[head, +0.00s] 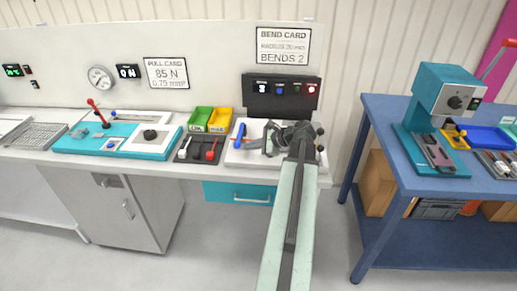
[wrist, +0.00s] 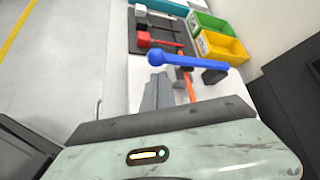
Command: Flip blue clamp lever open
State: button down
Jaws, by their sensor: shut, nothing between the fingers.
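The blue clamp lever (head: 240,135) stands tilted on the white bend board (head: 240,160) at the bench's right end. In the wrist view the lever (wrist: 190,61) runs across the middle, with a round knob at its left end. My gripper (head: 261,143) is just right of the lever in the head view. In the wrist view its shut fingers (wrist: 157,93) are empty and lie just below the lever's knob end. I cannot tell whether they touch it. My arm hides part of the bend fixture.
Left of the board are a dark tool tray (head: 198,150) and green (head: 200,115) and yellow (head: 220,118) bins. A dark control box (head: 281,97) stands behind. A blue table (head: 382,130) stands right, across a gap.

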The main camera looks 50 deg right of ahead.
jog(key=shift+b+x, duration=0.5)
jog(key=shift+x, duration=1.1)
